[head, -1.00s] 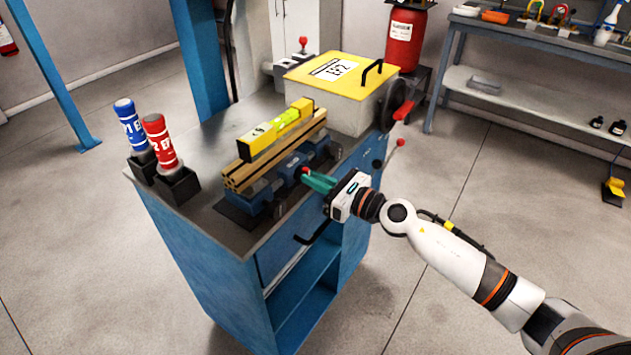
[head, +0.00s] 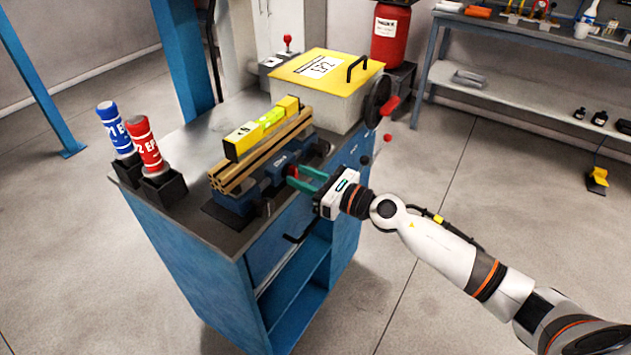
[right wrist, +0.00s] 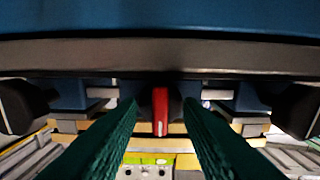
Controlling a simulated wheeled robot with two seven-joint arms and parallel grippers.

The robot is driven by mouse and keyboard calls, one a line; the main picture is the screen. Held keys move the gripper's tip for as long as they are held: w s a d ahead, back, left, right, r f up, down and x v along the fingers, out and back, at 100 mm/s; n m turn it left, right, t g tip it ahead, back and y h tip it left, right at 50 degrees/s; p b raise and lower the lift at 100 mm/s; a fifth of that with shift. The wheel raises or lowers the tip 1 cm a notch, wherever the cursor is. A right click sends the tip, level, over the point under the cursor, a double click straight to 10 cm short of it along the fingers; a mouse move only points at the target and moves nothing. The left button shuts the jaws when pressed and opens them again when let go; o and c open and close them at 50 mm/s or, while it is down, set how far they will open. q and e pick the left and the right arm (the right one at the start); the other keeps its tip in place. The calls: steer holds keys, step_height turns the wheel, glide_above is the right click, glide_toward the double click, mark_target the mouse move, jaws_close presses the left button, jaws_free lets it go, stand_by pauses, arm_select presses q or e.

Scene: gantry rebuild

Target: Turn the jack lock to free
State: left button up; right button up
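A small red lever (right wrist: 160,110), which I take to be the jack lock, stands upright in the right wrist view. In the head view a red tip (head: 293,171) shows at the front of the blue jack-like device (head: 237,200) on the bench. My right gripper (head: 296,178) has green fingers and reaches in from the right at this device. In the right wrist view its fingers (right wrist: 160,115) are apart, one on each side of the lever, with gaps visible. Whether either finger touches it I cannot tell. My left gripper is not in view.
Wooden bars (head: 228,178) and a yellow level (head: 262,128) lie on the device. A yellow-lidded box (head: 312,98) stands behind. Blue and red bottles (head: 146,150) stand in black holders at the left. A black handle (head: 300,236) juts from the bench front.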

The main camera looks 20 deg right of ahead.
steer(key=b+v, duration=0.4)
steer(key=v, duration=0.7)
steer(key=shift+s+d+b, duration=0.3)
